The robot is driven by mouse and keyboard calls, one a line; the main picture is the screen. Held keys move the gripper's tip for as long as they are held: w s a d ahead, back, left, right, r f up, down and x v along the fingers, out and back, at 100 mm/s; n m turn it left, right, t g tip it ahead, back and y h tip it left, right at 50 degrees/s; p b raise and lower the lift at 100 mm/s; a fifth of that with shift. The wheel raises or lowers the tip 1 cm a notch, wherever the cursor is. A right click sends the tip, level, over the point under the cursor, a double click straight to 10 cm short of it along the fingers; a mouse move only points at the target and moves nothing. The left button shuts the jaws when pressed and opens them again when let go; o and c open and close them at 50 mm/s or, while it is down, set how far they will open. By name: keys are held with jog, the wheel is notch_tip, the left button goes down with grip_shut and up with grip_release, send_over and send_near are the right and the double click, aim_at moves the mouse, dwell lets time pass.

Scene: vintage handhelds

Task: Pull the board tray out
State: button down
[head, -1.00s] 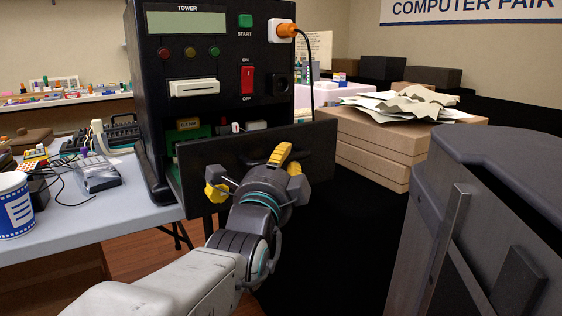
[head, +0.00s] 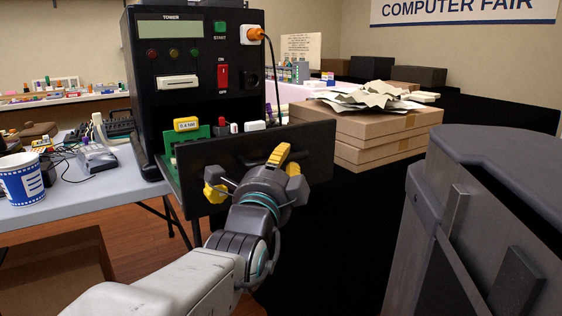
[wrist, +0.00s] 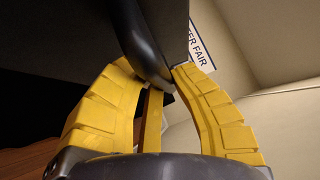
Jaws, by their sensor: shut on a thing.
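The board tray (head: 215,163) is a black-fronted drawer low in the black tower (head: 196,50). It stands partly out, and a green circuit board (head: 190,147) with a yellow block (head: 186,124) and several small connectors shows behind its front. My gripper (head: 277,165) is at the tray front's right half, its yellow fingers shut on the dark handle. In the wrist view the handle (wrist: 143,42) runs between the yellow fingers. The handle is mostly hidden by my gripper in the head view.
The tower stands on a pale table (head: 100,185) with a blue-and-white cup (head: 22,178) at its left end. Brown boxes with papers (head: 365,130) are behind right. A grey cabinet-like body (head: 490,210) is close on the right.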

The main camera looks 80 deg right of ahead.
jog(key=c, duration=1.5)
grip_release()
jog(key=shift+d+f, duration=0.15)
jog(key=shift+d, duration=0.1)
jog(key=shift+o, duration=1)
jog(key=shift+a, duration=0.2)
jog(key=w+a+f, duration=0.1)
jog(key=a, duration=1)
jog(key=shift+a+f, duration=0.25)
jog(key=shift+w, duration=0.1)
jog(key=shift+r, duration=0.1)
